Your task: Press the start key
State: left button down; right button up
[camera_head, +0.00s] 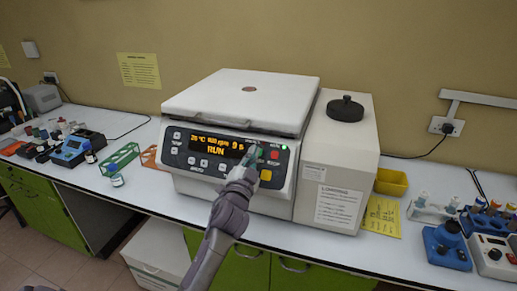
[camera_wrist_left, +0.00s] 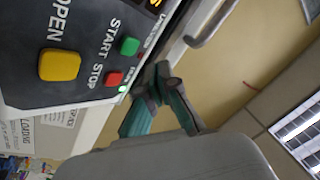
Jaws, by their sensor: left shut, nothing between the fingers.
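The white centrifuge (camera_head: 241,98) stands on the bench with its lid down. Its lit display (camera_head: 214,144) reads RUN, with 26 °C, an rpm figure and 9 s. In the left wrist view, the green start key (camera_wrist_left: 130,46) sits beside the red stop key (camera_wrist_left: 114,79), with the larger yellow open key (camera_wrist_left: 59,65) nearby. A small green lamp is lit beside the stop key. My left gripper (camera_head: 253,154) is shut and empty in front of the panel, covering the start key in the head view. Its fingertips (camera_wrist_left: 162,78) show beside the keys; contact cannot be told.
A green rack (camera_head: 120,158) and small bottles stand left of the centrifuge. A yellow bin (camera_head: 391,182) and blue devices (camera_head: 446,246) are to the right. A black knob (camera_head: 345,109) tops the centrifuge's right side. The bench's front strip is mostly clear.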

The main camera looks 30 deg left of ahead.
pick_arm(q)
jog(key=shift+s+d+r+p, duration=0.15)
jog(key=shift+s+r+p, duration=0.25)
jog(key=shift+s, duration=0.2)
jog(key=shift+s+d+r+p, duration=0.1)
jog(key=shift+s+r+p, duration=0.2)
jog(key=shift+s, duration=0.25)
